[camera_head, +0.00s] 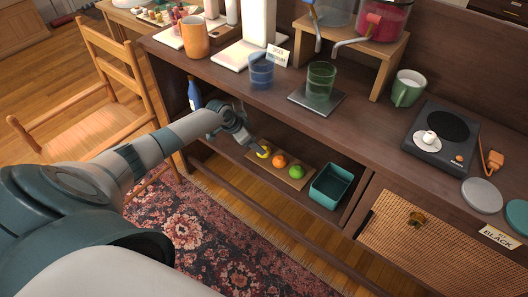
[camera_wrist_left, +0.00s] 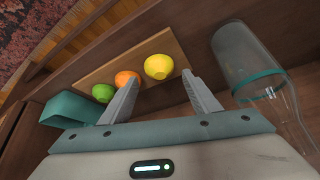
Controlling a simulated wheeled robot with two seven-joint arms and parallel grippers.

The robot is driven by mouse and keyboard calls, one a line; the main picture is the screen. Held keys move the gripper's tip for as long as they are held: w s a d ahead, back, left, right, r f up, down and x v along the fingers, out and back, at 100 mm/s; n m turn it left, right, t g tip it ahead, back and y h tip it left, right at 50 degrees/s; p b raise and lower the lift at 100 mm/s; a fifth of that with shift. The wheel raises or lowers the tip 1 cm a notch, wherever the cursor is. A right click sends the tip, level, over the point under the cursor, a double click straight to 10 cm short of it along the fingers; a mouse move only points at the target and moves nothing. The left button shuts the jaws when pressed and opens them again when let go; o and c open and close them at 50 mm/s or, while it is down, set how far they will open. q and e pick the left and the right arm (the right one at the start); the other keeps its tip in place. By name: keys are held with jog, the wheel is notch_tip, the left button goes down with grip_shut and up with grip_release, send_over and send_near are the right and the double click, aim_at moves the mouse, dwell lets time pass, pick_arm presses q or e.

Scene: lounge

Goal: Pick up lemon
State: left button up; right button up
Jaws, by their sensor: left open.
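The yellow lemon (camera_head: 264,151) lies on a wooden board (camera_head: 263,164) on the lower shelf, left of an orange (camera_head: 280,160) and a green lime (camera_head: 296,171). My left gripper (camera_head: 252,145) reaches in from the left, close to the lemon, and hides part of the shelf. In the left wrist view the lemon (camera_wrist_left: 158,66) shows just beyond the open fingers (camera_wrist_left: 161,76), nearer the right fingertip. Nothing is between the fingers. The orange (camera_wrist_left: 126,78) and lime (camera_wrist_left: 102,92) show left of the lemon there. My right gripper is not in view.
A teal bin (camera_head: 332,187) stands right of the board. A blue bottle (camera_head: 194,93) is at the shelf's left. The counter (camera_head: 225,78) overhangs the shelf.

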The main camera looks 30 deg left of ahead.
pick_arm(q)
jog(key=shift+f, duration=0.1)
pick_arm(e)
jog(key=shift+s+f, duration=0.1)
pick_arm(q)
jog(key=shift+w+d+f, duration=0.15)
jog(key=shift+f, duration=0.05)
jog(key=x, duration=0.3)
jog(key=shift+w+f, duration=0.1)
jog(key=shift+f, duration=0.3)
jog(key=shift+w+d+f+b, duration=0.1)
jog(key=shift+w+f+b, duration=0.05)
jog(key=shift+f+b, duration=0.15)
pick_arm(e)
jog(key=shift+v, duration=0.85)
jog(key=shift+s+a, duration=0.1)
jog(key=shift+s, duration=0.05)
pick_arm(q)
jog(key=c, duration=0.8)
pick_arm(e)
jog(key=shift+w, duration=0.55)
